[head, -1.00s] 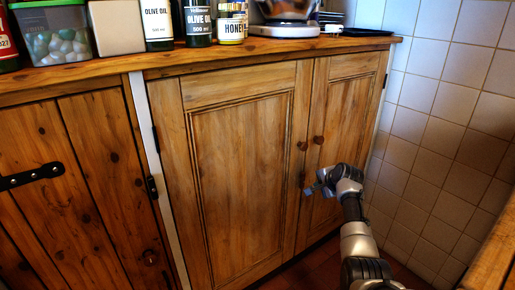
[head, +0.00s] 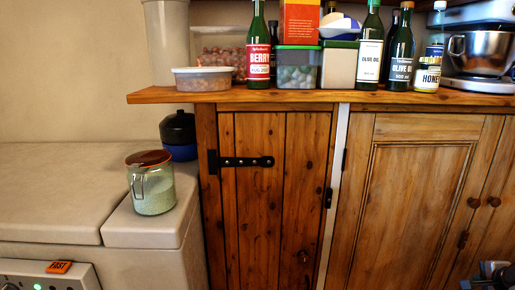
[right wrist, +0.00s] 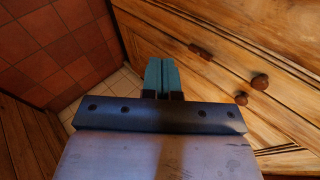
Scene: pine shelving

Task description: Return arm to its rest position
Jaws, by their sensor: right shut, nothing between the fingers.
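My right gripper (head: 488,276) shows at the lower right corner of the head view, in front of the pale pine cupboard doors (head: 412,215). In the right wrist view its two teal fingers (right wrist: 161,76) are together with nothing between them. The cupboard doors are shut, with round wooden knobs (head: 474,202); the knobs also show in the right wrist view (right wrist: 260,82), to the right of the fingers and apart from them. Most of my right arm is out of the head view. My left gripper is not in view.
A wooden counter (head: 240,97) holds bottles, tubs and a stand mixer (head: 482,50). A darker plank door (head: 270,190) with a black hinge is shut. A glass jar (head: 152,184) stands on a pale ledge at left. Tiled floor (right wrist: 100,92) shows beyond the fingers.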

